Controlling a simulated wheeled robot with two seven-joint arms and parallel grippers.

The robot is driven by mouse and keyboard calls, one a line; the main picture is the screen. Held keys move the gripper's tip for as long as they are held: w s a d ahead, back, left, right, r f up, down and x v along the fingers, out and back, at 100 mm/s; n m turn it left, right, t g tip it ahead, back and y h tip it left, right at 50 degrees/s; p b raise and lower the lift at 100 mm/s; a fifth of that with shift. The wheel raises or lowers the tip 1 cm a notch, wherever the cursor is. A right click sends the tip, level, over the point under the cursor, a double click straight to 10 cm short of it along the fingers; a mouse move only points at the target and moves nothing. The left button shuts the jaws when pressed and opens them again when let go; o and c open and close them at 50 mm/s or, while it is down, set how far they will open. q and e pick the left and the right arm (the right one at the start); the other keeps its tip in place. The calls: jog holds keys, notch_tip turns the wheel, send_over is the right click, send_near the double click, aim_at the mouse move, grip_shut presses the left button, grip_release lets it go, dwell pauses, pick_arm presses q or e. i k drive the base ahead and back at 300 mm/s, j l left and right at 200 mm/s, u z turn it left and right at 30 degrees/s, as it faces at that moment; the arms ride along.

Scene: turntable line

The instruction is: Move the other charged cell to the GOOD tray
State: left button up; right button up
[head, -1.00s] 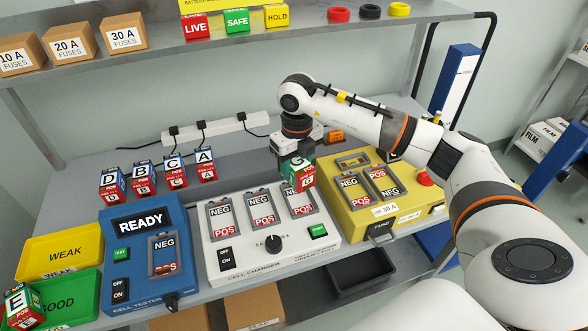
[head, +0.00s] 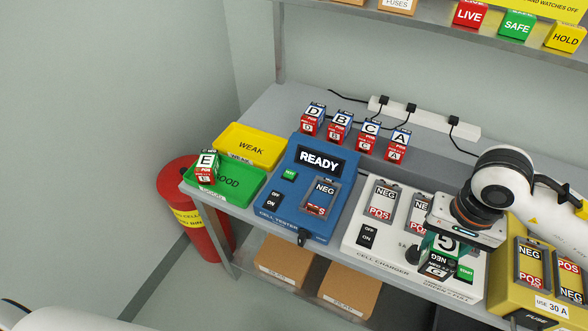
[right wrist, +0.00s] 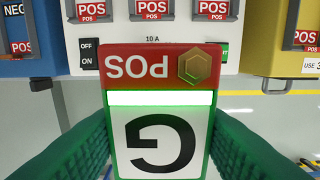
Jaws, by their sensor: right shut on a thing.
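My right gripper (head: 442,252) is shut on the green, white and red cell G (right wrist: 155,125), holding it over the front right part of the white cell charger (head: 372,234). In the right wrist view the cell sits between the two green fingers, its G label and red POS end upside down. The green GOOD tray (head: 240,184) is at the far left of the bench, with cell E (head: 206,162) standing at its left side. The yellow WEAK tray (head: 262,143) lies behind it and looks empty. My left gripper is not in view.
The blue cell tester (head: 284,205), showing READY, stands between the trays and the charger. Cells D, B, C and A (head: 397,146) stand in a row behind. A yellow fuse box (head: 508,290) is at right. A red bin (head: 180,178) stands left of the bench.

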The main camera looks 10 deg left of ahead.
aim_at(241, 186)
jog(key=i+l+u, duration=0.3)
jog(key=l, duration=0.35)
jog(key=u, duration=1.55)
